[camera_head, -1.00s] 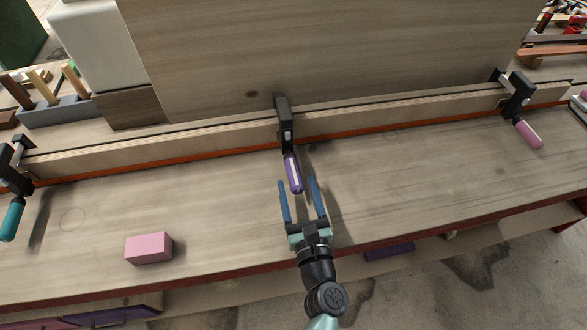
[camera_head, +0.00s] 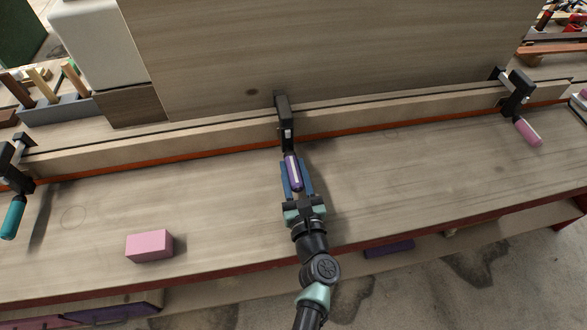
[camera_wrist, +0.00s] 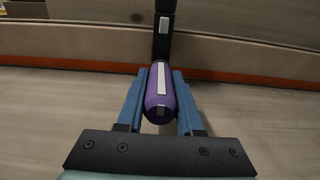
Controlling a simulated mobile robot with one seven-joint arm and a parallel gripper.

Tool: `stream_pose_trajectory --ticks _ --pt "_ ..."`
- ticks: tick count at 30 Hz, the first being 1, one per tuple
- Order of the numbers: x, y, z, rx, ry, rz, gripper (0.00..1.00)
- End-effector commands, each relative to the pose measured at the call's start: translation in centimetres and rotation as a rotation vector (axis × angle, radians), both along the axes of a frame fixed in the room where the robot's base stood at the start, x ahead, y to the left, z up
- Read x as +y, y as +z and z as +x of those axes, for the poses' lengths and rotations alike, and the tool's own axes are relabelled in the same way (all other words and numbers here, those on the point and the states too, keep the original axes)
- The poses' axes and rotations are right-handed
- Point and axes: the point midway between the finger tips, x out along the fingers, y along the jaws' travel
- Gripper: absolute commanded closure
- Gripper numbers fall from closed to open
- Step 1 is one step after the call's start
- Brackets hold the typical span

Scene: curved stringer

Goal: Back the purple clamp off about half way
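The purple clamp's dark body (camera_head: 284,112) hooks over the long wooden strip at mid bench. Its purple handle (camera_head: 293,172), with a pale stripe, points down toward me. My gripper (camera_head: 297,174) has its two blue fingers along the left and right sides of the handle. In the wrist view the purple handle (camera_wrist: 160,97) lies lengthwise between the fingers (camera_wrist: 160,85), which appear to press on both its sides. The gripper looks shut on the handle. The clamp's far jaw behind the strip is hidden.
A teal-handled clamp (camera_head: 13,217) is at the far left and a pink-handled clamp (camera_head: 527,131) at the right. A pink block (camera_head: 149,245) lies on the bench left of my arm. A tall wooden panel (camera_head: 330,50) stands behind the strip. The bench right of my gripper is clear.

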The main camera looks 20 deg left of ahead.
Motion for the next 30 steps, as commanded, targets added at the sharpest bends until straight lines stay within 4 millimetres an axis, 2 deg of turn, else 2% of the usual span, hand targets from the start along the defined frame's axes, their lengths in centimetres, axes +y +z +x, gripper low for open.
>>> stream_pose_trajectory --ticks 1,3,17,30 --pt "-0.03 0.0 0.01 0.0 -0.001 0.0 0.88" --pt "-0.04 0.01 0.01 0.0 -0.001 0.0 1.0" --pt "-0.09 -0.15 0.01 -0.035 -0.001 -0.05 1.0" --pt "-0.13 -0.36 0.04 -0.229 -0.003 -0.335 1.0"
